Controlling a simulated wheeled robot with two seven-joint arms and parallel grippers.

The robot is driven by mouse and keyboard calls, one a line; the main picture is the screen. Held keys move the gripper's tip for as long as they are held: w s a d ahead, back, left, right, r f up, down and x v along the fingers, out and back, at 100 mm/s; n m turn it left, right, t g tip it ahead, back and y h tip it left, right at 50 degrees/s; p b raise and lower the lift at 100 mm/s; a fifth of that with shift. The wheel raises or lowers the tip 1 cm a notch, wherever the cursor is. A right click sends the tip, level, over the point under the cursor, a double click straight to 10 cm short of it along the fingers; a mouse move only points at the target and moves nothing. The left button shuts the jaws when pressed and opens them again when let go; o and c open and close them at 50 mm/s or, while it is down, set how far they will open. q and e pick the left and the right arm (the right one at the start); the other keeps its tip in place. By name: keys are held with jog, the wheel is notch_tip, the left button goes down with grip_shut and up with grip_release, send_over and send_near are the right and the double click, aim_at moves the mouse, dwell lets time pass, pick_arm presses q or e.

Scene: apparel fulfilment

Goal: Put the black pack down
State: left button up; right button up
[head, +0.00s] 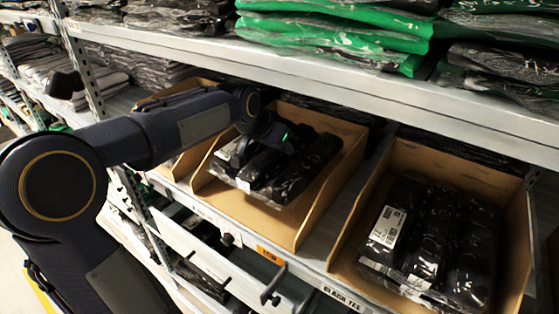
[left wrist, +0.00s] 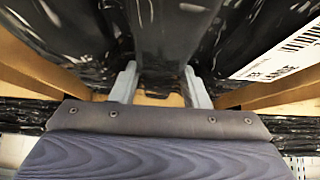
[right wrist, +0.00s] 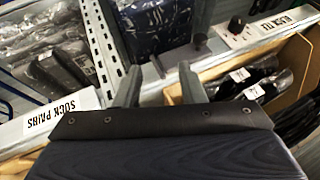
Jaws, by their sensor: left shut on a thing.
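My left gripper (head: 268,142) is inside the middle wooden bin (head: 285,226), low among shiny black packs. In the left wrist view its two fingers (left wrist: 160,88) are shut on a black pack (left wrist: 162,40). In the head view several black packs (head: 308,168) lie side by side in this bin. My arm partly covers them, so I cannot tell exactly which one is held or whether it touches the bin floor. My right gripper (right wrist: 158,85) shows only in its wrist view. Its fingers are apart with nothing between them.
A right-hand bin (head: 378,222) holds several black packs above a "BLACK TEE" label (head: 341,298). A shelf edge (head: 330,78) with green and black packs runs just above the bins. The front of the middle bin is bare. A "SOCK PAIRS" label (right wrist: 62,114) shows in the right wrist view.

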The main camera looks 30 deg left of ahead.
pick_arm(q)
notch_tip(320, 180, down, 6)
jog(key=shift+w+f, duration=0.1)
jog(key=shift+w, duration=0.05)
jog(key=shift+w+f+p, duration=0.2)
jog(key=shift+f+p, duration=0.1)
jog(key=shift+f, duration=0.1)
jog(key=shift+f+b, duration=0.25)
jog(key=shift+b, duration=0.05)
jog(key=o, duration=1.1)
jog(key=shift+r, duration=0.1)
